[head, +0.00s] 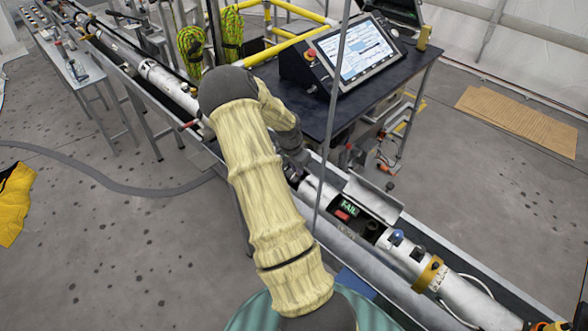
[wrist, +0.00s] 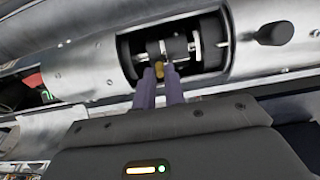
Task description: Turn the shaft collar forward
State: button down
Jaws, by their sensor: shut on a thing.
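In the wrist view, the shaft collar (wrist: 176,48) is a dark ring on a bright metal shaft inside a cut-out in the silver tube (wrist: 90,62). A small brass-coloured piece (wrist: 159,72) sticks out below it. My gripper (wrist: 158,72) reaches into the opening, with its two purple fingers close together on either side of the brass piece, shut on it. Whether the brass piece is part of the collar is hard to tell. In the head view my arm hides the collar and the fingertips.
In the head view, the silver tube (head: 465,297) lies in a long metal trough; an open hatch there shows a green-lit display (head: 349,208). A dark workbench with a touchscreen (head: 357,50) stands behind my arm. A thin upright pole stands close to my arm. The floor at left is mostly clear.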

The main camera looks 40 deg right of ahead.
aim_at(293, 180)
jog(key=shift+d+y, duration=0.35)
jog(key=shift+y, duration=0.15)
jog(key=c, duration=1.5)
grip_release()
jog(key=shift+w, duration=0.1)
jog(key=r+b, duration=0.1)
jog(key=r, duration=0.4)
jog(key=a+r+b, duration=0.1)
jog(key=r, duration=0.5)
jog(key=a+r+b, duration=0.1)
jog(key=r, duration=0.5)
jog(key=shift+r, duration=0.15)
jog(key=shift+a, duration=0.15)
